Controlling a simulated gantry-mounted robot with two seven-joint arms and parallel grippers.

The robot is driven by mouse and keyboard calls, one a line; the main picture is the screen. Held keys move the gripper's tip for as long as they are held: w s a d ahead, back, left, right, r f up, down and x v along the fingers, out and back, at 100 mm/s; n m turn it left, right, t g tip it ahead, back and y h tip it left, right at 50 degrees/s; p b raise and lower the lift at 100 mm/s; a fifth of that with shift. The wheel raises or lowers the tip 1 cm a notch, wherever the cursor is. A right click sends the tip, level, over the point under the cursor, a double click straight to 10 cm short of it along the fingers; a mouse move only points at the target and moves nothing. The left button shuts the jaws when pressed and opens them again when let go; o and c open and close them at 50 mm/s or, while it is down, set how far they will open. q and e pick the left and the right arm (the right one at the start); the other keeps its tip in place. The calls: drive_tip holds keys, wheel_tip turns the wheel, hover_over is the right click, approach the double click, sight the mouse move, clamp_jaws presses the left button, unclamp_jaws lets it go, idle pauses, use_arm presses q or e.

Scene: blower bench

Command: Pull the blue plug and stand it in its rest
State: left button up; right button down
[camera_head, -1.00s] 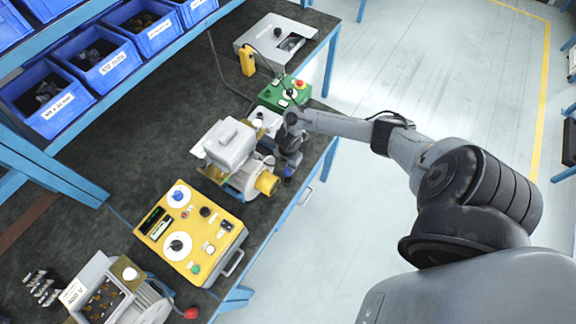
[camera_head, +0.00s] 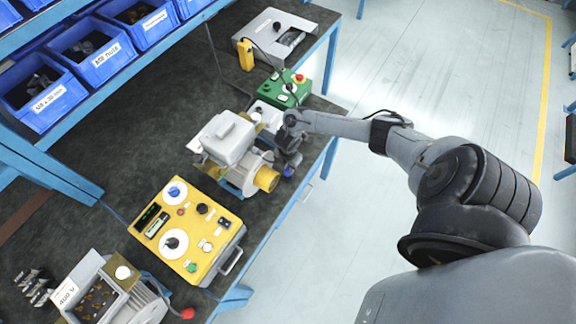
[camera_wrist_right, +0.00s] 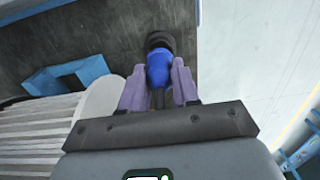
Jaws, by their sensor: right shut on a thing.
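The blue plug (camera_wrist_right: 158,72) is between the two purple-grey fingers of my right gripper (camera_wrist_right: 158,88) in the right wrist view. Its dark end points away from the gripper. In the head view the plug (camera_head: 288,171) is a small blue spot below my right gripper (camera_head: 289,158), beside the yellow ring of the grey blower (camera_head: 228,140). I cannot tell whether the plug touches anything else. A blue angular bracket (camera_wrist_right: 82,70) lies left of it in the wrist view; I cannot tell whether it is the rest. My left gripper is out of view.
A yellow control box (camera_head: 205,237) stands nearer on the bench, and a green box (camera_head: 283,92) stands behind the blower. A grey unit (camera_head: 75,300) is at the lower left. Blue bins (camera_head: 45,100) line the left shelf. The bench's right edge (camera_head: 318,160) is close to the gripper.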

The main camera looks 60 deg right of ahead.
idle(0.5)
drive_tip(key=shift+f, duration=0.1)
drive_tip(key=shift+f+b, duration=0.45)
drive_tip(key=shift+f, duration=0.1)
idle(0.3)
drive_tip(key=shift+f+b, duration=0.5)
drive_tip(key=shift+f, duration=0.15)
idle(0.3)
drive_tip(key=c, duration=0.8)
unclamp_jaws()
drive_tip(key=shift+o, duration=0.2)
wheel_tip(320, 180, up, 10)
drive_tip(key=shift+f+p, duration=0.1)
drive_tip(key=shift+p, duration=0.75)
drive_tip(key=shift+r, duration=0.55)
